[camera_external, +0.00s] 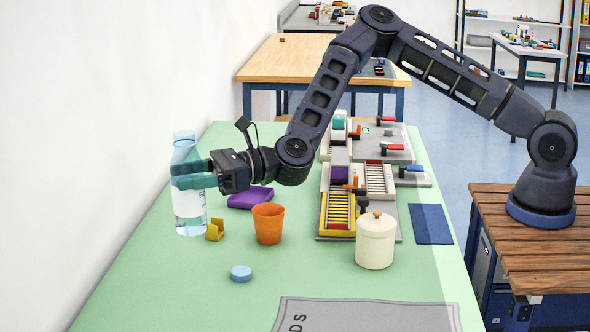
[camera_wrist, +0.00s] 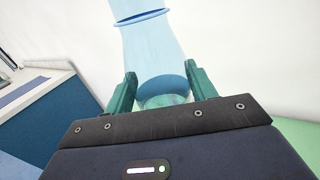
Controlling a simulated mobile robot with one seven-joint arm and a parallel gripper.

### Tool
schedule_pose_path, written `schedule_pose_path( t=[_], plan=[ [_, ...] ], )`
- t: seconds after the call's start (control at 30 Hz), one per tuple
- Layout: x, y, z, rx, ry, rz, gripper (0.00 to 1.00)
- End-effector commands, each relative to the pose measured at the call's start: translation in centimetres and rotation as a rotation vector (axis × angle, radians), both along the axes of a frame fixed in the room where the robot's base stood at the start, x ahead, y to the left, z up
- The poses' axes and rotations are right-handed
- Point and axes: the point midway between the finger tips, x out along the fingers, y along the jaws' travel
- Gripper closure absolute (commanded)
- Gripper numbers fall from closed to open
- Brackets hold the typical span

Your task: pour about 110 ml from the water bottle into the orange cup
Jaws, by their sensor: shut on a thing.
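The water bottle (camera_external: 188,210) is clear blue with a white label and stands upright at the left side of the green table, by the wall. My gripper (camera_external: 192,175) is shut on its upper part. In the wrist view the bottle (camera_wrist: 150,45) is between the two green fingers (camera_wrist: 160,92), and its neck ring shows. The orange cup (camera_external: 268,224) stands upright on the table, to the right of the bottle and apart from it. The inside of the cup is mostly hidden. A blue cap (camera_external: 241,273) lies on the table in front of the cup.
A yellow holder (camera_external: 215,230) sits between bottle and cup, with a purple block (camera_external: 250,198) behind. A cream lidded jar (camera_external: 375,242) stands right of the cup. A grey mat (camera_external: 365,316) lies at the front.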

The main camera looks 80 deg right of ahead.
Motion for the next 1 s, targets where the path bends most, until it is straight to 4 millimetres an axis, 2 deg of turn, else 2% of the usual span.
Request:
schedule_pose_path(
  t=[0.33,1.0],
  plan=[
    [0.4,-2.1,-2.8,0.003,0.004,0.092,0.73],
    [-0.1,-5.4,-6.0,0.005,0.003,0.255,0.73]
  ],
)
